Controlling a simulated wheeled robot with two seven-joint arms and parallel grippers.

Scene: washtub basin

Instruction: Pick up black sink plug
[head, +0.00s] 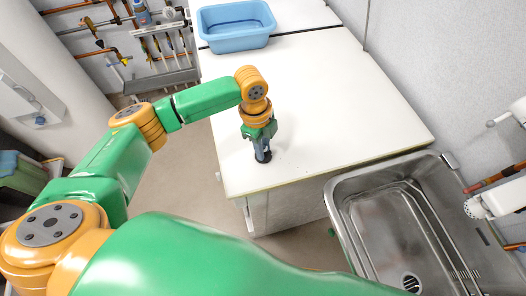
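My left gripper (262,152) points straight down over the white counter, near its front left corner. The black sink plug (263,157) is a small dark round shape at the counter surface, right at my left fingertips. The fingers and wrist partly cover it. The fingertips are at the plug, but the view is too small to tell whether they are closed on it or just around it. My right gripper is out of view.
The white counter (320,100) is mostly clear. A blue basin (236,42) stands at its far end. A steel sink (340,205) is at the lower right, beside the counter's front edge. A wall borders the right. Pipes and a tool rack (160,80) are at the upper left.

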